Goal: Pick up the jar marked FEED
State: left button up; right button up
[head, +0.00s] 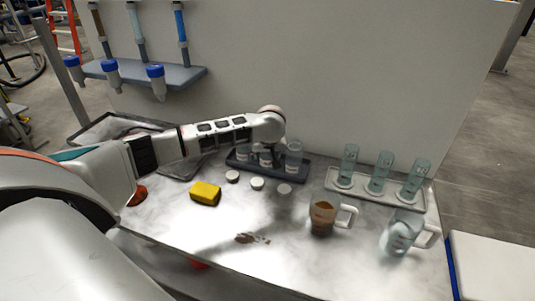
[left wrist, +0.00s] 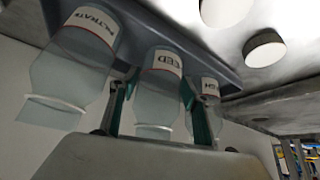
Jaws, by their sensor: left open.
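Three clear jars stand in a dark tray (left wrist: 205,45); the tray also shows in the head view (head: 305,171). In the left wrist view the middle jar (left wrist: 160,84) has a label with "EED" partly readable, fitting FEED. The jar at its left (left wrist: 80,60) has a label ending in "TRATE". The third jar (left wrist: 211,95) has a mostly hidden label ending in "SH". My left gripper (left wrist: 157,98) is open, with one finger on each side of the FEED jar. Whether the fingers touch it I cannot tell. In the head view my arm and hand partly cover the jars. My right gripper is not in view.
White lids (head: 257,183) lie before the tray. A yellow sponge (head: 205,193), brown spill (head: 250,238), mug of brown liquid (head: 321,218) and clear jug (head: 401,233) are on the bench. Glass cylinders (head: 379,172) stand in a rack at right. A wall (head: 320,75) rises behind.

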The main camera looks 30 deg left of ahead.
pick_arm(q)
jog(key=shift+c, duration=0.3)
jog(key=c, duration=0.8)
jog(key=shift+r, duration=0.1)
